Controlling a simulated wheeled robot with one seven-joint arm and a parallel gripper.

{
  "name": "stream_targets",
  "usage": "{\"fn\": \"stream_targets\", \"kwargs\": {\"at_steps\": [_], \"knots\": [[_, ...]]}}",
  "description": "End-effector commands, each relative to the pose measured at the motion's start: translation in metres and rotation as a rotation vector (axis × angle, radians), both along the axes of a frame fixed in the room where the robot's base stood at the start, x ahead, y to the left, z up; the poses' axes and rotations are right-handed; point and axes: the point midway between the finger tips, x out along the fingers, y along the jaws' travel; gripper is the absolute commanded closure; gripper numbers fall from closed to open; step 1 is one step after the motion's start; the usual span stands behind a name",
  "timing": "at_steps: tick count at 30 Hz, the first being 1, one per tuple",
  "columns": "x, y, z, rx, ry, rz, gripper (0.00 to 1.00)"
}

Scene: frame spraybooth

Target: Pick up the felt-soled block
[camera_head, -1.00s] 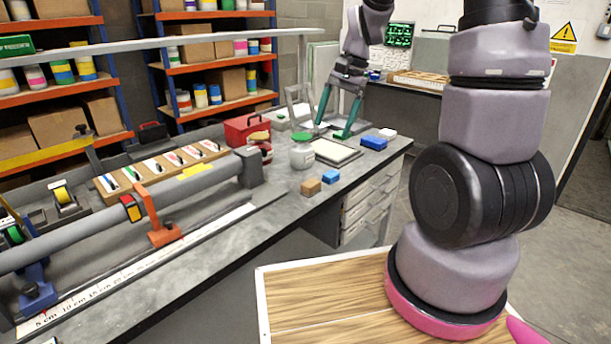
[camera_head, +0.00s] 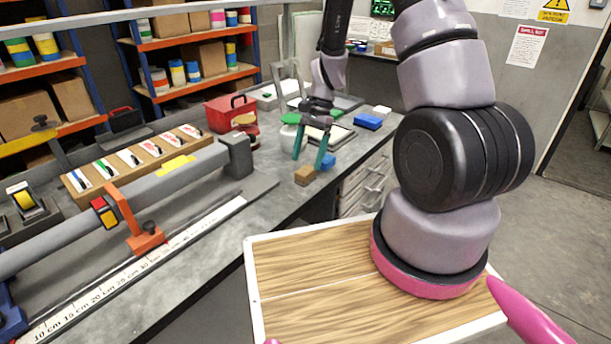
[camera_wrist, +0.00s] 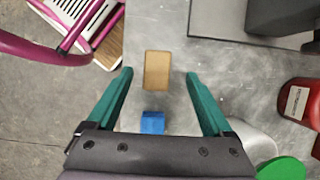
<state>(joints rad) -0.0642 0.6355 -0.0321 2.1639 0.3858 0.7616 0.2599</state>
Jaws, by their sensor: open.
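A small tan-brown block (camera_head: 304,175) lies on the grey workbench near its front edge. A small blue block (camera_head: 326,162) lies close to it, at the upper right. No felt sole is visible on either. My gripper (camera_head: 308,161) is open, with teal fingers pointing down above the bench by these blocks. In the wrist view the tan-brown block (camera_wrist: 157,70) lies between the lines of the two fingertips, with nothing held. The blue block (camera_wrist: 152,122) shows between the fingers, nearer the palm in the picture. The height of the fingertips over the bench cannot be told exactly.
A white jar with a green lid (camera_wrist: 283,168) is close by the right finger in the wrist view. A red toolbox (camera_head: 231,111) and a larger blue block (camera_head: 368,121) stand farther back. A long grey pipe (camera_head: 120,194) occupies the left bench. A wood-topped surface (camera_head: 300,300) is in front.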

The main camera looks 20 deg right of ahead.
Motion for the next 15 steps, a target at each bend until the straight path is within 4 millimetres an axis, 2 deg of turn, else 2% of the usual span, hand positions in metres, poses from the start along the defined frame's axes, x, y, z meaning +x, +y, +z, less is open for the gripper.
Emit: {"fn": "stream_targets", "kwargs": {"at_steps": [7,15], "knots": [[-0.012,0.009,-0.034,0.001,0.004,0.001,0.15],[-0.013,0.012,-0.042,0.0,0.0,0.0,0.15]]}}
